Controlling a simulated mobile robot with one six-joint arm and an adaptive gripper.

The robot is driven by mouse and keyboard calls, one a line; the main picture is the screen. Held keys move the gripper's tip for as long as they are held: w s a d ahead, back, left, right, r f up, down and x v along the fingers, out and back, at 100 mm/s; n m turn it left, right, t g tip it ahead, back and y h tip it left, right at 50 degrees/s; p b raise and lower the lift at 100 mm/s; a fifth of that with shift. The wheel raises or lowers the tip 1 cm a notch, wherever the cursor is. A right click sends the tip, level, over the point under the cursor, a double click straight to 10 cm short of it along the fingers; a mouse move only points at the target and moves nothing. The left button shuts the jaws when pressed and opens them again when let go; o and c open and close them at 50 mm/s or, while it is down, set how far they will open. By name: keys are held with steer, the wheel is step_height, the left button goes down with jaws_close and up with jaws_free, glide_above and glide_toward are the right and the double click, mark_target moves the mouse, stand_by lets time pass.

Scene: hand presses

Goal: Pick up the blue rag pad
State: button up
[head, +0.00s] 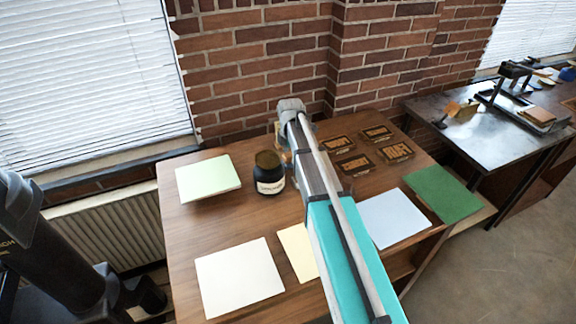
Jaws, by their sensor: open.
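The blue rag pad (392,218) is a flat, pale blue rectangle lying on the right front part of the brown wooden table. My arm crosses the table from the lower right, and its edge runs close along the pad's left side in the picture. The arm's grey far end is over the back of the table, well away from the pad. My gripper's fingers do not show; they seem hidden behind the arm.
On the wooden table (178,232) lie a pale green pad (208,177), a white pad (238,277), a partly hidden cream pad (298,252) and a dark green pad (442,193). A dark labelled jar (269,173) and several lettered blocks (357,164) stand farther back. A brick wall is behind.

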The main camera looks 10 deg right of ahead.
steer(key=shift+f, duration=0.35)
stand_by(0.4)
jaws_close()
steer(key=shift+r, duration=0.2)
stand_by(0.3)
step_height(320, 180, up, 3)
steer(key=p, duration=0.3)
steer(key=s+d+r+p, duration=0.1)
steer(key=s+r+p, duration=0.8)
steer(key=s, duration=0.5)
steer(key=shift+r+p, duration=0.35)
steer(key=shift+p, duration=0.05)
